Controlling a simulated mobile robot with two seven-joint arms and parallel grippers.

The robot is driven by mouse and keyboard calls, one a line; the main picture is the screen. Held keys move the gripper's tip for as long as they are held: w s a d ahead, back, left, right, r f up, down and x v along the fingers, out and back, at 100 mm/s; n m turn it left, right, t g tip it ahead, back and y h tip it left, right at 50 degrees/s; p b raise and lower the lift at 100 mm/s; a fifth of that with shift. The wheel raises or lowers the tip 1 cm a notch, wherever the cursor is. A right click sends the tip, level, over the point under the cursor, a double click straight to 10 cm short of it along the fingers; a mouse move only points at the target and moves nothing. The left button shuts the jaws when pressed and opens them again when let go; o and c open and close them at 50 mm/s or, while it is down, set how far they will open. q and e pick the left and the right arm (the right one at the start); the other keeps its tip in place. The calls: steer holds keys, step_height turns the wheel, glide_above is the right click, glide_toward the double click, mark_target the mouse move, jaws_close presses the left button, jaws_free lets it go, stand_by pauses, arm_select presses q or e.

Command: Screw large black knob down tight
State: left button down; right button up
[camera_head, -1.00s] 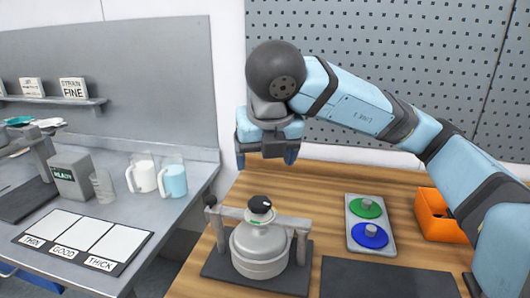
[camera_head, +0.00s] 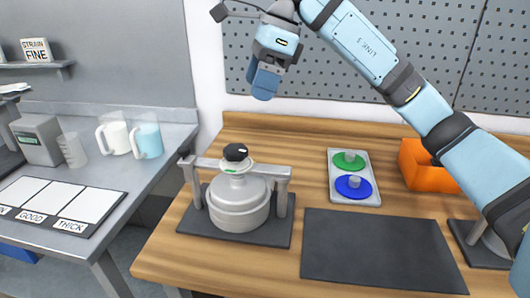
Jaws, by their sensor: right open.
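The large black knob (camera_head: 236,152) sits on top of the grey metal pot (camera_head: 240,203), above a white and green collar. My left gripper is not in view.
A tray (camera_head: 354,178) with green and blue discs, an orange bin (camera_head: 428,166) and a dark mat (camera_head: 379,250) lie right of the pot. The grey bench at left holds two pitchers (camera_head: 148,136) and a labelled card strip (camera_head: 58,203).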

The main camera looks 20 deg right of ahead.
mark_target(235, 148)
steer(key=shift+n+y, duration=0.4)
steer(key=shift+n, duration=0.3)
steer(key=x, duration=0.4)
steer(key=b+x, duration=0.1)
steer(key=x, duration=0.4)
steer(key=b+x, duration=0.1)
steer(key=x, duration=0.3)
steer(key=shift+w+d+f, duration=0.1)
steer(key=shift+d+f, duration=0.1)
steer(key=shift+f, duration=0.25)
steer(key=c, duration=0.9)
